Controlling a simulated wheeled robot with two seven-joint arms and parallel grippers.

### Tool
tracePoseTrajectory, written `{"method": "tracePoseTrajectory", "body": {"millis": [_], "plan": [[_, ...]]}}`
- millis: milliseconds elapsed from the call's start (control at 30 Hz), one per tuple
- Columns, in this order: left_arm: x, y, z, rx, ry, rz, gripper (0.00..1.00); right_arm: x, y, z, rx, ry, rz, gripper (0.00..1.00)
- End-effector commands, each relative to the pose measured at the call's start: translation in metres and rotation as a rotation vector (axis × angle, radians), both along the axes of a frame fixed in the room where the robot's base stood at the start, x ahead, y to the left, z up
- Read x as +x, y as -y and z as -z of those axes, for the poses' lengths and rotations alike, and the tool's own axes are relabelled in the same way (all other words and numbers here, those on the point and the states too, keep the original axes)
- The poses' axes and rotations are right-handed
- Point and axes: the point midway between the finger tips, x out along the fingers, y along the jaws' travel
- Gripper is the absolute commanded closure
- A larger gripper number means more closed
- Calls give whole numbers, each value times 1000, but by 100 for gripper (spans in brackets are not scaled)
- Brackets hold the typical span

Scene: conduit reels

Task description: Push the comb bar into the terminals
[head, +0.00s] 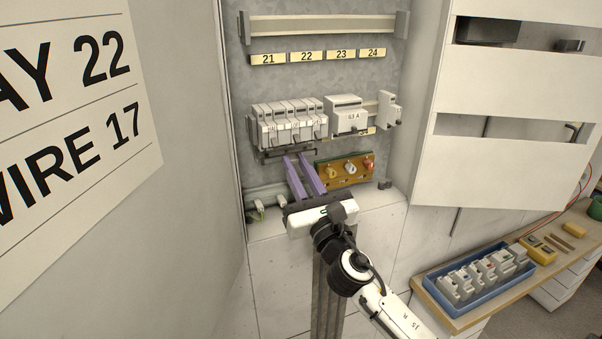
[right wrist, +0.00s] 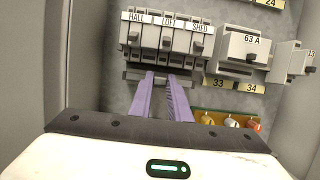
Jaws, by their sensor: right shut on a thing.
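A row of pale grey breakers (head: 290,124) sits on a rail in the cabinet; the right wrist view shows labels HALL, LOFT and SHED on them (right wrist: 165,36). My right gripper (head: 295,157) has purple fingers reaching up below the row. It is shut on the dark comb bar (head: 311,152), which lies crosswise at the fingertips just under the breakers. The comb bar also shows in the right wrist view (right wrist: 132,76), at the lower edge of the row. Whether its teeth are inside the terminals I cannot tell. My left gripper is not in view.
A 63 A block (head: 346,115) stands right of the breakers. A brown plate (head: 345,171) with coloured knobs is close right of my fingers. An empty rail (head: 320,26) runs above. A blue tray (head: 437,288) of modules sits on the bench at right.

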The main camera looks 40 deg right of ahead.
Motion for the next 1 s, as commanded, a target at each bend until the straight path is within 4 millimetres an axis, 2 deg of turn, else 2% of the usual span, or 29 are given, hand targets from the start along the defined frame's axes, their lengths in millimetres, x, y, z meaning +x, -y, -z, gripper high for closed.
{"method": "tracePoseTrajectory", "body": {"millis": [233,1000], "plan": [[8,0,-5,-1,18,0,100,3,1,0,-1,0,0,100],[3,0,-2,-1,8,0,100,3,1,0,-1,0,0,100]]}}
